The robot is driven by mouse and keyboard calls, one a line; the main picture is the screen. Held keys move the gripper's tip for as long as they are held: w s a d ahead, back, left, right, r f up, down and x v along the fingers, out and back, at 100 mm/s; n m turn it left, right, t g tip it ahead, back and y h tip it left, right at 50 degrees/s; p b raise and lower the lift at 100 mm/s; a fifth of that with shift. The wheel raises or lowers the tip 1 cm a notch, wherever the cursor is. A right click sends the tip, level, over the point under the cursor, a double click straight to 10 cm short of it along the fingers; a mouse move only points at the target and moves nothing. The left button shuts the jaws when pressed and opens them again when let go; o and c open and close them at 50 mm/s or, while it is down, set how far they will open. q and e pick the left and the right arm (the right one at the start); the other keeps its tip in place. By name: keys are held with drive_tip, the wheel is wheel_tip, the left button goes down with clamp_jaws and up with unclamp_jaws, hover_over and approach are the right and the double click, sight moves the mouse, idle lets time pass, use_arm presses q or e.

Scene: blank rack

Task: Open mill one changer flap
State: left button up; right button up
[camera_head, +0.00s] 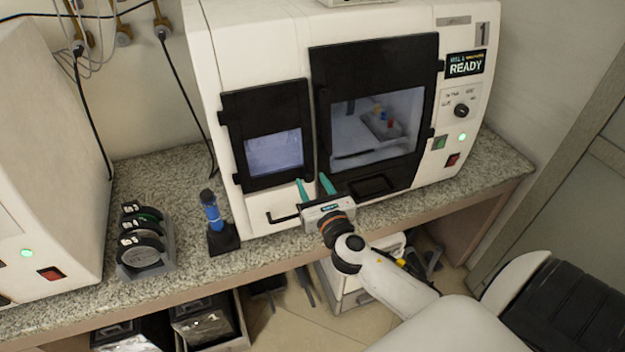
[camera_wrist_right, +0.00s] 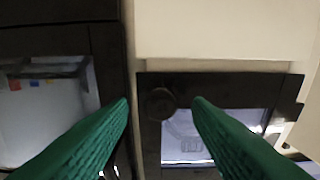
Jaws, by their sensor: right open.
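The mill (camera_head: 262,50) marked 1 is a white cabinet on the counter, with a small left flap and a larger right door. The small changer flap (camera_head: 232,110) has a black frame and a window, and it looks closed. In the right wrist view this flap (camera_wrist_right: 228,88) is on the right, with a dark round knob (camera_wrist_right: 159,104) at its corner. My right gripper (camera_head: 312,181) is open in front of the lower gap between flap and door. In the right wrist view its green fingers (camera_wrist_right: 161,102) stand either side of the knob; contact cannot be told. My left gripper is out of view.
The larger door (camera_head: 430,85) is shut, with coloured items behind its window. A black bar handle (camera_head: 283,218) sticks out below the flap. A blue tool on a black stand (camera_head: 222,240) and a rack of dark discs (camera_head: 160,262) stand left on the granite counter (camera_head: 190,180).

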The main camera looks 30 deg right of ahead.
drive_tip(key=shift+w+d, duration=0.1)
drive_tip(key=shift+w, duration=0.25)
drive_tip(key=shift+c, duration=0.5)
clamp_jaws()
drive_tip(key=shift+s+h, duration=0.1)
drive_tip(key=shift+h, duration=0.2)
